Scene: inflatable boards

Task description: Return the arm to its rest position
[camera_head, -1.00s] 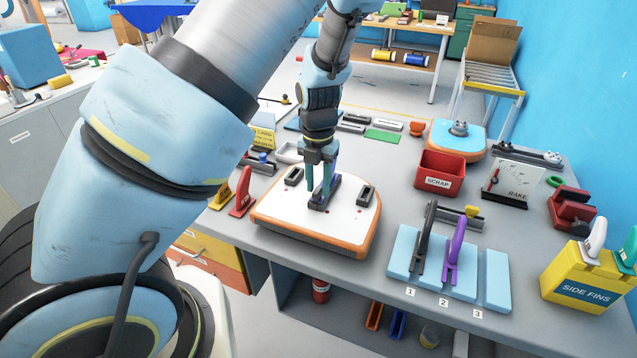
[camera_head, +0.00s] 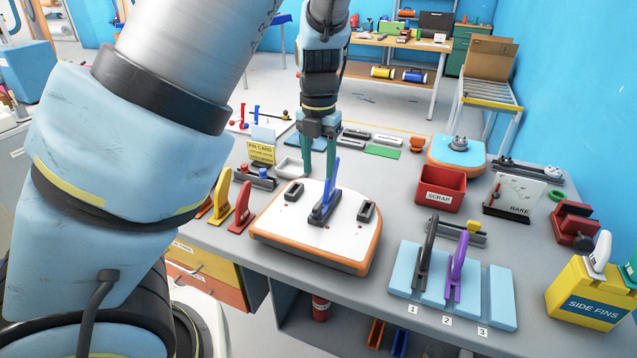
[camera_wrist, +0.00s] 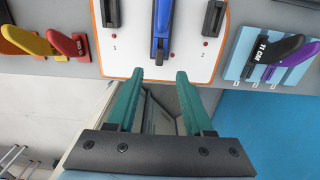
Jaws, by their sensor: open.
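My gripper (camera_head: 319,160) is open and empty, with its green fingers apart, above the back part of the white and orange board (camera_head: 283,217). In the wrist view the fingers (camera_wrist: 159,76) show spread, with nothing between them. A blue fin (camera_head: 330,180) stands upright in the middle dark fin box of the board, between two smaller dark boxes. The blue fin also shows in the wrist view (camera_wrist: 163,15), beyond the fingertips and apart from them.
A blue rack (camera_head: 497,299) numbered 1 to 3 holds a black fin (camera_head: 427,250) and a purple fin (camera_head: 457,260). Red (camera_head: 242,205) and yellow fins stand left of the board. The red scrap bin (camera_head: 440,188) and yellow side fins bin (camera_head: 588,290) are to the right.

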